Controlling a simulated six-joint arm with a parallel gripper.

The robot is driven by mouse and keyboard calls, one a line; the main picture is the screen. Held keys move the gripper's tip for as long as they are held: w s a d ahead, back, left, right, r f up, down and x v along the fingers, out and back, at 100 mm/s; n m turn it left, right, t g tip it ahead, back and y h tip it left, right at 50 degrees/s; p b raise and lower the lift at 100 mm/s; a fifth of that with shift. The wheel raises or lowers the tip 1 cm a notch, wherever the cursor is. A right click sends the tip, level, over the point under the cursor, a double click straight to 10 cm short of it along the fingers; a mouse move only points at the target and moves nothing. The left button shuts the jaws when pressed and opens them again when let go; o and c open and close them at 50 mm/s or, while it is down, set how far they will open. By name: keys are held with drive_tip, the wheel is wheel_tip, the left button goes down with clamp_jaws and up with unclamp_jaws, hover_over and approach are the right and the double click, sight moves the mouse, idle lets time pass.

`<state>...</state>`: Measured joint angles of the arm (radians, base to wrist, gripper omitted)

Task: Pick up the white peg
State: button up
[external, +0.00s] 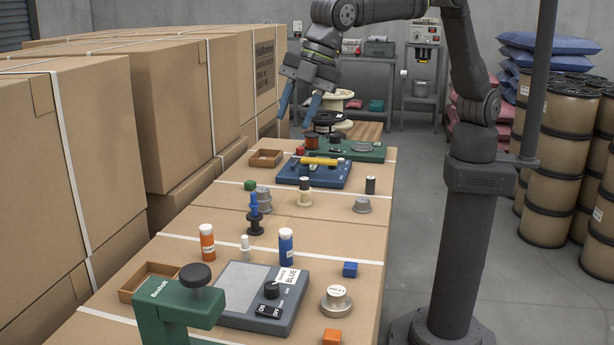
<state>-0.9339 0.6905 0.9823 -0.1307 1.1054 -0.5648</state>
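A small white peg (245,246) stands upright on the cardboard table surface, between an orange bottle and a blue bottle. My gripper (294,120) is high above the far part of the table, well behind and above the white peg. Its two blue fingers are spread apart and nothing shows between them.
The orange bottle (207,242) and blue bottle (286,246) flank the peg closely. A blue peg on a dark spool (255,222) stands just behind. A grey scale (248,297), open box (145,280) and green device (180,305) are in front. Stacked cartons (60,170) wall the left.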

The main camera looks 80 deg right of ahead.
drive_tip(key=w+a+f+m+g+y, duration=0.15)
drive_tip(key=w+f+m, duration=0.45)
drive_tip(key=f, duration=0.6)
drive_tip(key=n, duration=0.1)
hover_over(245, 248)
drive_tip(key=d, duration=0.2)
drive_tip(key=f, duration=1)
drive_tip(key=shift+s+f, duration=0.35)
drive_tip(key=shift+s, duration=0.05)
drive_tip(key=shift+d+x, duration=0.2)
drive_tip(key=shift+x, duration=1.25)
drive_tip(key=shift+d+x, duration=0.2)
drive_tip(key=shift+x, duration=1.3)
drive_tip(key=shift+f, duration=0.1)
drive_tip(key=c, duration=0.9)
